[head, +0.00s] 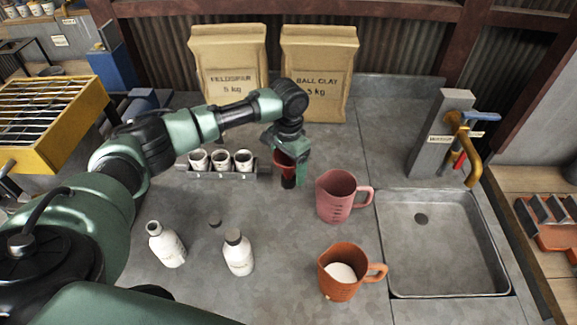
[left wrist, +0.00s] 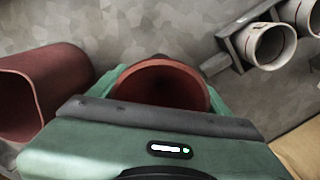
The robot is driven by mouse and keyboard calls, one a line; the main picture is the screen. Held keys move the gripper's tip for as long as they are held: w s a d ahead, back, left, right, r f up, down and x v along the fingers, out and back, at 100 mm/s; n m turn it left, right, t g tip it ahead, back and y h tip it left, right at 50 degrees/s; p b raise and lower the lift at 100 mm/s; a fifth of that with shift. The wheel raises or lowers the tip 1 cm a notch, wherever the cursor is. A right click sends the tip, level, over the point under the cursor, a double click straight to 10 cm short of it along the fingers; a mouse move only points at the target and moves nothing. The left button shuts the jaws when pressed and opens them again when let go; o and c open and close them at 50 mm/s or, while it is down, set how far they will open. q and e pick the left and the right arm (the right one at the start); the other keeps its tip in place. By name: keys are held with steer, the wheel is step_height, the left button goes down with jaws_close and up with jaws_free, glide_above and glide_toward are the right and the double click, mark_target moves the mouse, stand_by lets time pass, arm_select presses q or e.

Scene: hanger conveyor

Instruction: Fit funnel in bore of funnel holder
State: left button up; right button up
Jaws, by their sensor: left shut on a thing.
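My left gripper (head: 287,168) is shut on the red-brown funnel (head: 283,160), just right of the cup rack. In the left wrist view the funnel's round, open mouth (left wrist: 165,84) faces the camera between the green jaws. Below the funnel in the head view is a small dark part (head: 288,183); I cannot tell whether it is the funnel's stem or the funnel holder. The holder's bore is not clearly visible, so whether the funnel sits in it cannot be told. My right gripper is not in view.
The grey rack (head: 215,175) holds three white cups. A pink jug (head: 337,197) stands close right of the gripper. An orange jug (head: 341,272), two white bottles (head: 166,245) (head: 238,253) and a dark cap (head: 214,221) are nearer. Two paper bags stand behind; a sink is right.

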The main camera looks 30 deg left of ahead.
mark_target(279, 158)
arm_select(q)
steer(key=shift+f, duration=0.65)
stand_by(0.6)
steer(key=o, duration=1)
steer(key=shift+o, duration=0.4)
steer(key=shift+o, duration=1)
steer(key=shift+r+b, duration=0.7)
steer(key=shift+r, duration=3.2)
